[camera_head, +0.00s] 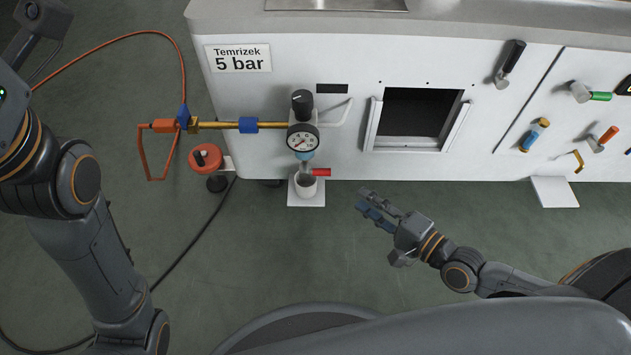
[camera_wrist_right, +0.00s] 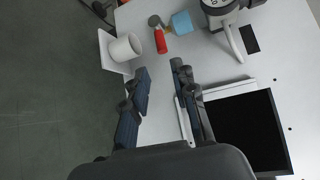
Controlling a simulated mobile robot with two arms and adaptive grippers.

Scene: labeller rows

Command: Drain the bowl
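The blue bowl (camera_head: 304,156) hangs under the pressure gauge (camera_head: 303,138) on the cabinet front; it also shows in the right wrist view (camera_wrist_right: 182,23). A drain valve with a red handle (camera_head: 321,172) sits below the bowl, its handle pointing right; the handle is also in the right wrist view (camera_wrist_right: 160,41). A white cup (camera_head: 305,185) stands beneath on a small white shelf (camera_head: 307,200). My right gripper (camera_head: 363,201) is open and empty, right of and below the cup in the head view. In the right wrist view its fingers (camera_wrist_right: 160,71) are apart. My left gripper is out of frame.
A black knob (camera_head: 302,103) tops the regulator. A dark framed opening (camera_head: 415,110) is right. Floor in front is clear.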

